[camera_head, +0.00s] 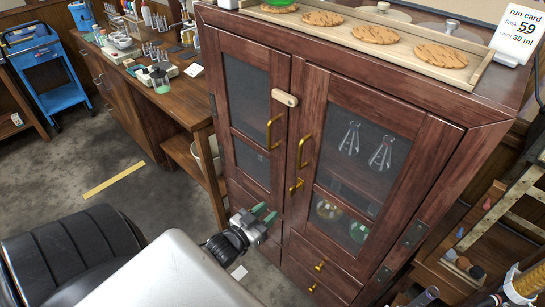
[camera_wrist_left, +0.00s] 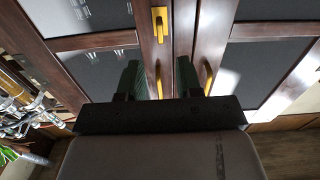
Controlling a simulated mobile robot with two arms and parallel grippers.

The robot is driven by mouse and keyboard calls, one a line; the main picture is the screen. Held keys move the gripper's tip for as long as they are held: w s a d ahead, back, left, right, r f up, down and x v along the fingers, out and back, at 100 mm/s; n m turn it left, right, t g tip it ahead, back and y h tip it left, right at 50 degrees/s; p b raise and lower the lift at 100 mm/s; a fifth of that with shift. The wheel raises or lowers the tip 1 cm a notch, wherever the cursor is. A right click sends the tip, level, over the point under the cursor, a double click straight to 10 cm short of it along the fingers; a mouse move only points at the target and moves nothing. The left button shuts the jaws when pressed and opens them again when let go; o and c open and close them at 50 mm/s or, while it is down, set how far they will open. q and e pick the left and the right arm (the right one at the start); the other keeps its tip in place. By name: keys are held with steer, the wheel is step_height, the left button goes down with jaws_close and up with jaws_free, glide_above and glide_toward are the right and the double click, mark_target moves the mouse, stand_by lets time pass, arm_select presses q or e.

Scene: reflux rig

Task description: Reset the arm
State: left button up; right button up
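My left gripper (camera_head: 265,212) is in front of the lower part of the wooden cabinet (camera_head: 300,25), below the door handles. Its two green fingertips are apart with nothing visible between them. In the left wrist view, the open green fingers (camera_wrist_left: 159,78) point toward the cabinet doors, with a gap between them. The brass handles on the left door (camera_head: 269,132) and right door (camera_head: 301,152) are apart from the fingers in the head view. Both doors look closed.
Glassware stands behind the door glass. A workbench (camera_head: 190,100) with lab items is at left, a blue cart (camera_head: 45,70) beyond. Floor between bench and cart is clear.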

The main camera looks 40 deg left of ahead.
stand_by(0.5)
arm_select(q)
steer(key=s+d+f+g, duration=0.1)
steer(key=s+f+g, duration=0.25)
steer(key=f, duration=0.45)
steer(key=s+d+f+g+y, duration=0.1)
steer(key=s+f+g, duration=0.1)
steer(key=s+f, duration=0.35)
steer(key=s+d+f+g, duration=0.1)
steer(key=s+f+g, duration=0.15)
steer(key=f, duration=0.65)
steer(key=s+d+f+g, duration=0.2)
steer(key=s+f+g, duration=0.1)
steer(key=s, duration=0.4)
steer(key=s+d+f+m+g, duration=0.1)
steer(key=s+d+f+g, duration=0.1)
steer(key=s+f, duration=0.4)
steer(key=s+d+f+g, duration=0.2)
steer(key=s+f+g, duration=0.2)
steer(key=s, duration=0.6)
steer(key=shift+d+f+m, duration=0.3)
steer(key=shift+d, duration=0.05)
